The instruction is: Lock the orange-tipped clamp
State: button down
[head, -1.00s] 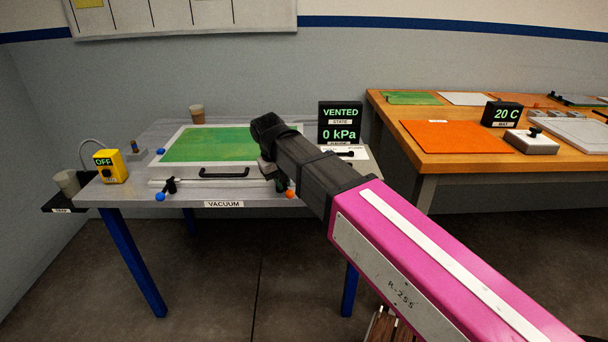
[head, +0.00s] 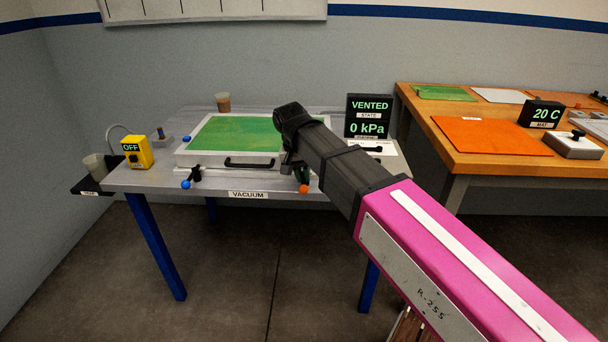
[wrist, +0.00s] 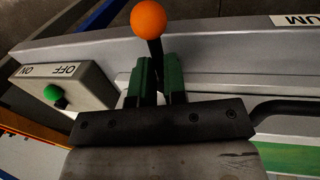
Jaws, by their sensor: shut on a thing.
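The orange-tipped clamp (head: 303,188) is at the front right corner of the vacuum table's flat case. Its round orange tip (wrist: 148,18) and dark lever (wrist: 154,49) show clearly in the wrist view. My gripper (wrist: 157,68) has its two green fingers closed around the lever, just behind the orange tip. In the head view my gripper (head: 302,174) is partly hidden by my wrist, and the clamp's base is hidden too. The orange tip sticks out past the table's front edge. I cannot tell whether the clamp is locked.
The case has a green top (head: 238,133) and a black front handle (head: 250,163). A blue-tipped clamp (head: 190,180) is at its front left. A switch box (wrist: 62,88) with a green knob is beside my gripper. The display (head: 369,118) reads VENTED, 0 kPa.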

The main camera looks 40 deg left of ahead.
jog(key=c, duration=1.2)
grip_release()
jog(key=shift+o, duration=0.2)
notch_tip(320, 180, up, 11)
jog(key=s+a, duration=0.1)
jog(key=shift+a+f, duration=0.2)
jog(key=shift+a, duration=0.2)
jog(key=shift+s, duration=0.15)
